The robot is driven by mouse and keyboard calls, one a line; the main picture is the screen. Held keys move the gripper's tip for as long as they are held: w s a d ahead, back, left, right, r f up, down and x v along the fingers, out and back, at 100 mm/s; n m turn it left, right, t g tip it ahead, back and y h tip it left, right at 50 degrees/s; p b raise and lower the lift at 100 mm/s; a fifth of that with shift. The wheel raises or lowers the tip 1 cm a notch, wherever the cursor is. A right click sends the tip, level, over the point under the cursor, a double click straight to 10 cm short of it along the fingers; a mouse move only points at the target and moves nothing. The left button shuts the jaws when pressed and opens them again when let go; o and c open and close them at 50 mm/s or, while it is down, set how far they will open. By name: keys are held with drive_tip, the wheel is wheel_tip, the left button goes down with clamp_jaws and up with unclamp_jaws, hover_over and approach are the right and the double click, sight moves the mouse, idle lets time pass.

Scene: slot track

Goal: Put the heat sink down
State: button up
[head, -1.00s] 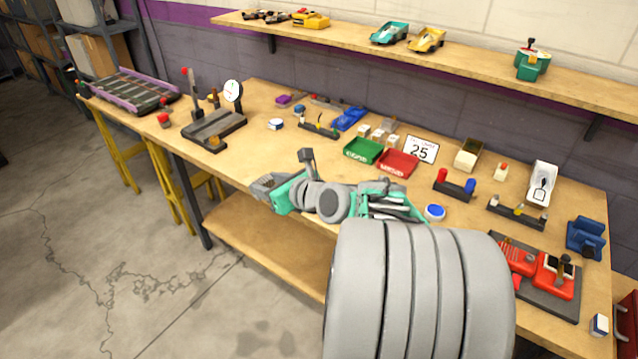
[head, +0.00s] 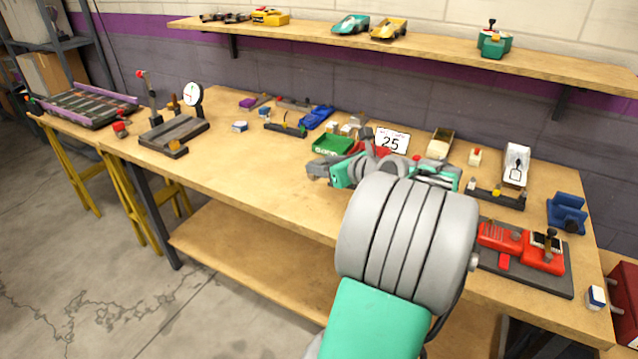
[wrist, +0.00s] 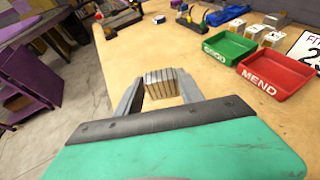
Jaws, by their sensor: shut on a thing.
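I cannot tell whether the block touches the wood. In the head view my gripper (head: 318,168) points left over the bench near the green tray, and the heat sink cannot be made out there.
A green tray marked GOOD (wrist: 229,47) and a red tray marked MEND (wrist: 280,76) lie right of my gripper, with small pale blocks (wrist: 262,34) behind. A number 25 card (head: 392,140) stands behind the trays. The bench left of my gripper (head: 250,170) is clear.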

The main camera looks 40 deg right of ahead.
drive_tip(key=w+f, duration=0.1)
drive_tip(key=w+d+f, duration=0.1)
drive_tip(key=f, duration=0.1)
drive_tip(key=shift+w+d+f, duration=0.1)
drive_tip(key=shift+w, duration=0.1)
wheel_tip(320, 180, down, 3)
drive_tip(key=shift+d+f+b, duration=0.1)
drive_tip(key=shift+b, duration=0.65)
drive_tip(key=o, duration=1.4)
drive_tip(key=shift+f, duration=0.1)
